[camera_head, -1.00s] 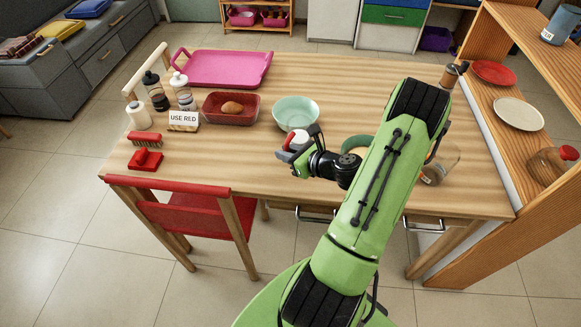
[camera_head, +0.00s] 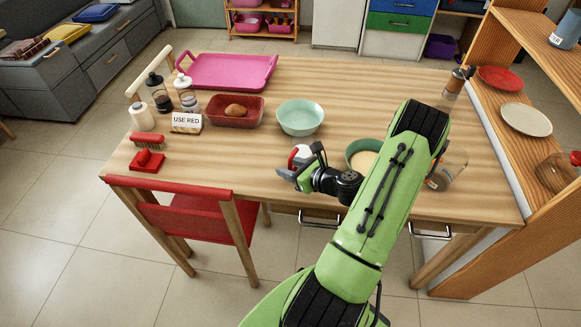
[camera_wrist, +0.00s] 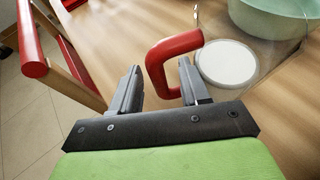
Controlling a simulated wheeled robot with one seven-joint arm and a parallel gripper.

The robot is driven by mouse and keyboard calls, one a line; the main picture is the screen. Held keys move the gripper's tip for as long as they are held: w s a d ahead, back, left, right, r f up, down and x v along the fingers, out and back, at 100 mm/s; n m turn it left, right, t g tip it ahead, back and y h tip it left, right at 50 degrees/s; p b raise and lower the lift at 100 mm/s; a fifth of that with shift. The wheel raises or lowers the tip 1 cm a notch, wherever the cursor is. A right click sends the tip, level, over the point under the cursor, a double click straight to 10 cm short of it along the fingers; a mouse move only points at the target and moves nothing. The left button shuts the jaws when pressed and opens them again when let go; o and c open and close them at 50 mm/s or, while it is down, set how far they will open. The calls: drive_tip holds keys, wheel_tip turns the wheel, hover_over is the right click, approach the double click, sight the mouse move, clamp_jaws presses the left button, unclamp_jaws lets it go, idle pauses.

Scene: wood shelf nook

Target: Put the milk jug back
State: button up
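The milk jug (camera_wrist: 226,63) is clear with a round white top surface and a red handle. In the wrist view its handle (camera_wrist: 172,52) stands between my two fingers, nearer the right one, with a gap to the left one. My gripper (camera_wrist: 158,82) is open around the handle. In the head view the jug (camera_head: 302,150) sits at the table's front middle, mostly hidden behind my gripper (camera_head: 297,170). Whether either finger touches the handle is unclear.
A mint bowl (camera_head: 300,118) stands just behind the jug. A green bowl (camera_head: 362,158) with pale contents and a glass jar (camera_head: 447,172) stand right, near my arm. The wooden shelf (camera_head: 505,140) borders the table's right. A red chair (camera_head: 190,214) stands in front.

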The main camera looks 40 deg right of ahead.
drive_tip(key=shift+r, duration=0.25)
drive_tip(key=a+p+v, duration=0.1)
drive_tip(key=p+v, duration=0.2)
drive_tip(key=v, duration=0.9)
drive_tip(key=w+a+r+n+g+y, duration=0.2)
drive_tip(key=a+r+n+g, duration=0.2)
drive_tip(key=a+n, duration=0.5)
drive_tip(key=w+a+r+n+g+y, duration=0.2)
drive_tip(key=w+a+r+n+g, duration=0.15)
drive_tip(key=a+n, duration=0.45)
drive_tip(key=s+a+r+n+h, duration=0.4)
drive_tip(key=s+a+r+n, duration=0.3)
drive_tip(key=n, duration=1.1)
drive_tip(key=s+r, duration=0.3)
drive_tip(key=r, duration=0.2)
drive_tip(key=shift+s+h, duration=0.4)
wheel_tip(320, 180, up, 8)
drive_tip(key=p, duration=0.7)
drive_tip(key=shift+f, duration=0.2)
